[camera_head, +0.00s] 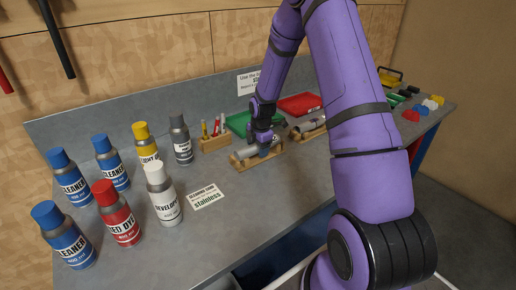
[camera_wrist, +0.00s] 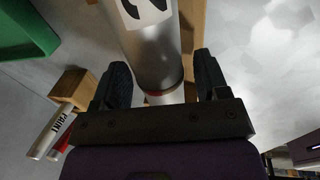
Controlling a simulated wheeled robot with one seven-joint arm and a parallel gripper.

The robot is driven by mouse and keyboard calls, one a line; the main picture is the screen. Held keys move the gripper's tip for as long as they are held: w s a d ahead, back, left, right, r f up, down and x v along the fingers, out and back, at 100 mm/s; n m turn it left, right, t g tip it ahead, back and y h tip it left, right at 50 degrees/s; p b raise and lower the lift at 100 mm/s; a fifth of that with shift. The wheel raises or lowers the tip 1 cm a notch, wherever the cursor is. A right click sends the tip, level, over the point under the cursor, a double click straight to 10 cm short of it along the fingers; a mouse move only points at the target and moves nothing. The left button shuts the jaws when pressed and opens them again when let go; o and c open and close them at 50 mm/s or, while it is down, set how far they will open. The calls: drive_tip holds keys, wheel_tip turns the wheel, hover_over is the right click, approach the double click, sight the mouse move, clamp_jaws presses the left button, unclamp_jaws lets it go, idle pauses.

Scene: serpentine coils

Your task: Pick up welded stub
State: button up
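A grey metal pipe stub (camera_head: 246,154) lies in a wooden cradle (camera_head: 240,164) on the grey bench. In the wrist view the stub (camera_wrist: 155,45) is a shiny cylinder with a white label bearing a black mark, and a weld-like band near its close end. My gripper (camera_head: 264,146) is down at this stub. In the wrist view my gripper (camera_wrist: 162,75) is open, with one dark finger on each side of the stub and small gaps showing. The gripper hides part of the stub in the head view. A second stub (camera_head: 308,127) lies in another cradle to the right.
A wooden block with markers (camera_head: 214,142) stands close on the left. Behind are a green tray (camera_head: 238,122) and a red tray (camera_head: 300,103). Several spray cans (camera_head: 120,215) fill the left of the bench.

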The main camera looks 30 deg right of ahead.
drive_tip(key=c, duration=1)
